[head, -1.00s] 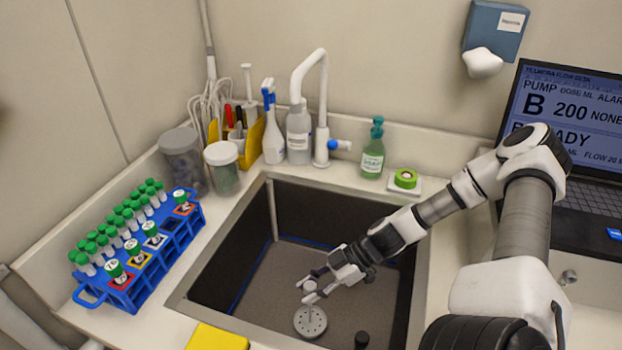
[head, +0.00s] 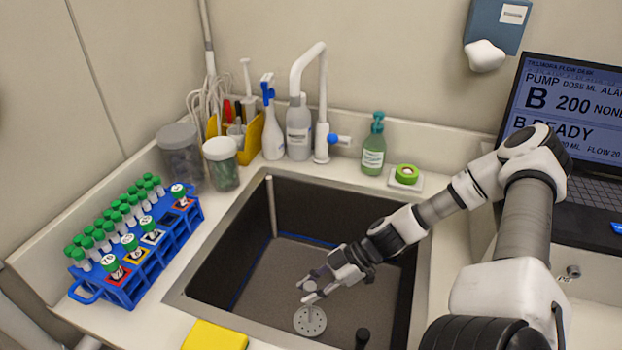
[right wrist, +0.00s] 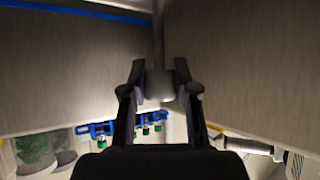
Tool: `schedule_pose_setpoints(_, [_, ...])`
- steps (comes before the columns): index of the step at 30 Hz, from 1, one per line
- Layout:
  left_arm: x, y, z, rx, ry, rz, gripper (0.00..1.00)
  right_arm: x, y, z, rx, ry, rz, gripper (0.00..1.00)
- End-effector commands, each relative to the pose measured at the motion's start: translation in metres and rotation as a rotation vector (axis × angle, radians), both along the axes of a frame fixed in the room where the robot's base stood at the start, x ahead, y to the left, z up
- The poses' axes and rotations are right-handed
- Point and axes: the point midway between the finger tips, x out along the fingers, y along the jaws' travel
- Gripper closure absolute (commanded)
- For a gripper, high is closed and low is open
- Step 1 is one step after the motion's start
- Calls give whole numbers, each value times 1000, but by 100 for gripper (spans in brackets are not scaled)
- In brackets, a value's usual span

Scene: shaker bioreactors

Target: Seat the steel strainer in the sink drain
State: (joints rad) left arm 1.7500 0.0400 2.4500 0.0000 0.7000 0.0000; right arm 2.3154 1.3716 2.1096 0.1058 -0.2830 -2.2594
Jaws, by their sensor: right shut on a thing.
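The steel strainer (head: 310,321) is a round, light disc with small holes and an upright knob, low inside the sink (head: 215,245). My right gripper (head: 312,291) reaches down into the sink from the right and is shut on the strainer's knob. In the right wrist view the grey knob (right wrist: 160,85) sits between the two fingertips. The drain opening is not visible; the disc may cover it. I cannot tell whether the disc touches the sink floor. My left gripper is not in view.
A white faucet (head: 320,100) rises behind the sink. A blue tube rack (head: 150,270) stands left, a yellow sponge (head: 215,336) in front, and a green soap bottle (head: 373,150) behind.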

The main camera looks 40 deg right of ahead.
Motion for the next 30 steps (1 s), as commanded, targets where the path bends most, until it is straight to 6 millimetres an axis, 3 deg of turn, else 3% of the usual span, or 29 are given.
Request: schedule_pose_setpoints(30, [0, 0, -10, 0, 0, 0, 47, 0, 0, -10, 1, 0, 0, 100])
